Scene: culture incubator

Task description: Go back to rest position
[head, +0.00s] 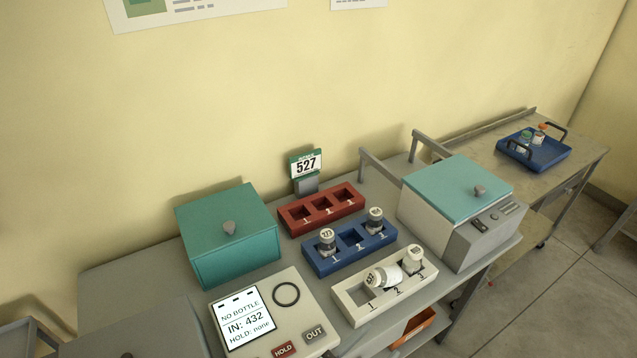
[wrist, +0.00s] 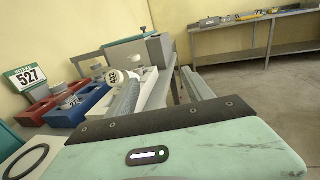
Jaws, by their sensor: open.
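My gripper (wrist: 161,76) shows in the wrist view, its two fingers spread and nothing held between them. It is outside the head view. A white-capped bottle (wrist: 117,77) appears just beyond the left fingertip; I cannot tell whether they touch. In the head view, one bottle (head: 384,276) leans strongly at the middle of the white rack (head: 349,308), and another bottle (head: 413,260) is in slot 3, slightly tilted. The blue rack (head: 323,266) holds a bottle (head: 326,241) in slot 1 and a bottle (head: 375,219) in slot 3. The red rack (head: 289,219) is empty.
A sign (head: 306,165) reads 527. The panel screen (head: 241,319) reads NO BOTTLE, IN: 432, HOLD: none. A teal box (head: 228,238) stands left and a teal-lidded incubator (head: 457,187) right, both closed. A blue tray (head: 540,150) with small bottles is on the side table.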

